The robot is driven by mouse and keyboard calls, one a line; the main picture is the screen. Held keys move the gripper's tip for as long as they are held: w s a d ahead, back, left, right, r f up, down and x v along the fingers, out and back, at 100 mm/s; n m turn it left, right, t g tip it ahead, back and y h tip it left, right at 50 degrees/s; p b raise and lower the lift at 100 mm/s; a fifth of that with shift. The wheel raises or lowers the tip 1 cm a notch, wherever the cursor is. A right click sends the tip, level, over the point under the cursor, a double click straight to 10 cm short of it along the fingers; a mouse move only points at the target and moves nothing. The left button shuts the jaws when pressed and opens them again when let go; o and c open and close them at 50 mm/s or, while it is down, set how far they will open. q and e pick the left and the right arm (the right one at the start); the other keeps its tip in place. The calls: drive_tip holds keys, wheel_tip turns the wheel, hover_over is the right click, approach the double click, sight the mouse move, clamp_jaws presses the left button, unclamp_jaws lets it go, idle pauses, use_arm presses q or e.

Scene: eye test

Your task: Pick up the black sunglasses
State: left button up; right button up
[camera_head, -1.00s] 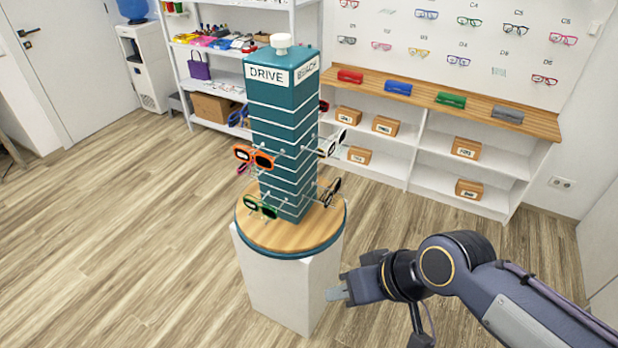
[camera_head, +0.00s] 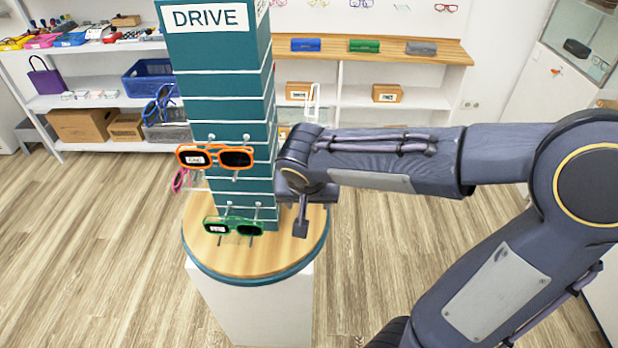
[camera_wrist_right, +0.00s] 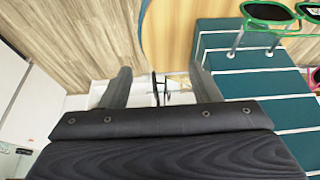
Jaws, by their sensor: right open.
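The black sunglasses show in the right wrist view as a thin dark frame (camera_wrist_right: 155,90), seen nearly edge-on between my fingers. In the head view they are hidden behind my right arm. My right gripper (camera_wrist_right: 160,72) is open, with one finger on each side of the frame; I cannot tell whether either touches it. My left gripper is not in view.
Orange sunglasses (camera_head: 190,151) and green sunglasses (camera_head: 248,230) hang on the tower's front, the green ones low by the base. Blue glasses (camera_head: 160,107) and pink ones (camera_head: 180,180) stick out left. A white frame (camera_head: 313,98) stands right, above my wrist. Shelves line the back.

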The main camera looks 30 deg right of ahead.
drive_tip(key=w+d, duration=0.1)
drive_tip(key=w, duration=0.1)
drive_tip(key=w+d, duration=0.2)
drive_tip(key=w+d+p, duration=0.1)
drive_tip(key=w, duration=0.2)
drive_tip(key=shift+d, duration=0.15)
drive_tip(key=x, duration=0.5)
drive_tip(key=shift+s, duration=0.15)
drive_tip(key=c, duration=1)
drive_tip(key=shift+r, duration=0.1)
drive_tip(key=shift+c, duration=0.2)
